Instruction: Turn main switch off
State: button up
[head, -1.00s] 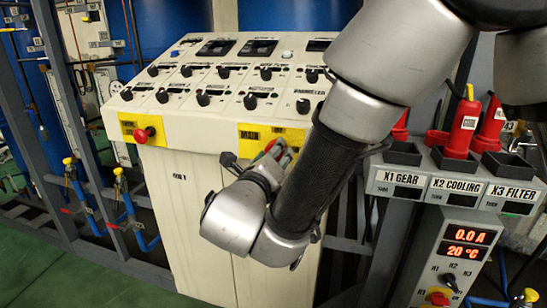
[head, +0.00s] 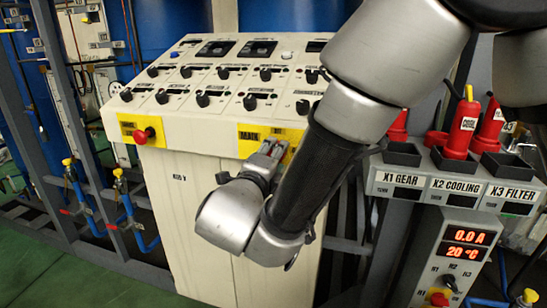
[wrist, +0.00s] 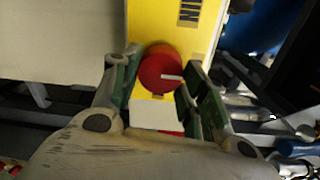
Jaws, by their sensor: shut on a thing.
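The main switch is a round red knob with a white pointer mark, seen in the wrist view (wrist: 158,72). It sits on a yellow plate marked MAIN (head: 249,134) at the front edge of the control desk. In the wrist view the pointer mark points right. My gripper (head: 273,147) is at the knob, with one finger on each side of it, shut on it. In the head view my fingers hide most of the knob.
The pale control desk (head: 215,195) carries several black knobs on its sloped top. Another red knob (head: 144,135) sits on a yellow plate at left. A grey holder (head: 455,190) with red connectors stands at right. Green floor (head: 75,270) is free at lower left.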

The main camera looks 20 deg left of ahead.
dwell(0.4)
jog(key=o, duration=1)
jog(key=s, duration=1.2)
jog(key=shift+r, duration=0.25)
